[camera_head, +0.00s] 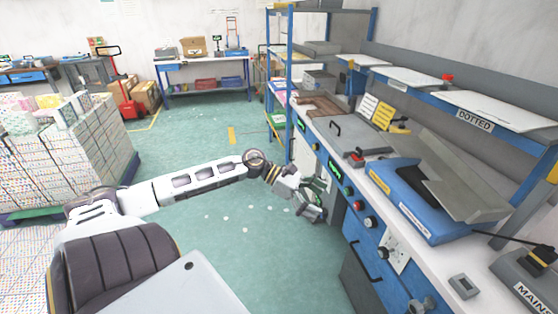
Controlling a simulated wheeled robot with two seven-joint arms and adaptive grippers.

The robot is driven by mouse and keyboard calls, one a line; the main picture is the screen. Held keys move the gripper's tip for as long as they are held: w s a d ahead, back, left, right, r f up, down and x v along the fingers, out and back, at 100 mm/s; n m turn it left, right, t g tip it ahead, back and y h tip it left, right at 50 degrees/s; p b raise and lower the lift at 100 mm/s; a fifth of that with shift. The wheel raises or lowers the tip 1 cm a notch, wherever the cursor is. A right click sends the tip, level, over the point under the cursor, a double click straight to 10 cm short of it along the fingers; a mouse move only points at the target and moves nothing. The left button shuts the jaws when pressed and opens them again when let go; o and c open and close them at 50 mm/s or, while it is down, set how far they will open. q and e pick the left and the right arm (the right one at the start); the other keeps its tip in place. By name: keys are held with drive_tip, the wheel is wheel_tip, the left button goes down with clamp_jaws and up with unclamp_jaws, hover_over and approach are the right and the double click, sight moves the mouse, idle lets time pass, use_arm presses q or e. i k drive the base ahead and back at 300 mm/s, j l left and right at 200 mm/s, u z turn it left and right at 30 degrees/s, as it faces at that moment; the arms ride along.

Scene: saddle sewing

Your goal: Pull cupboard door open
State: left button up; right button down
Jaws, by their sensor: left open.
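The workbench at the right has a blue front with a blue cupboard door (372,243) that bears a black bar handle (360,262). I cannot tell whether this door is fully closed. My left arm reaches across from the left. Its left gripper (316,205) is open beside the bench front, farther along it than the black handle. A dark recess under the bench lies just right of the gripper. The fingers are small in view, and I cannot tell whether they touch the bench. My right gripper is not in view.
Knobs and a red button (358,205) line the bench front. A blue machine (422,205) stands on the bench top, under a shelf (470,112). Stacked boxes (80,150) stand at the left. Green floor (205,135) is clear between them.

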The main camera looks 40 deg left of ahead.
sight(305, 159)
drive_tip(key=u, duration=1.25)
drive_tip(key=i+l, duration=0.05)
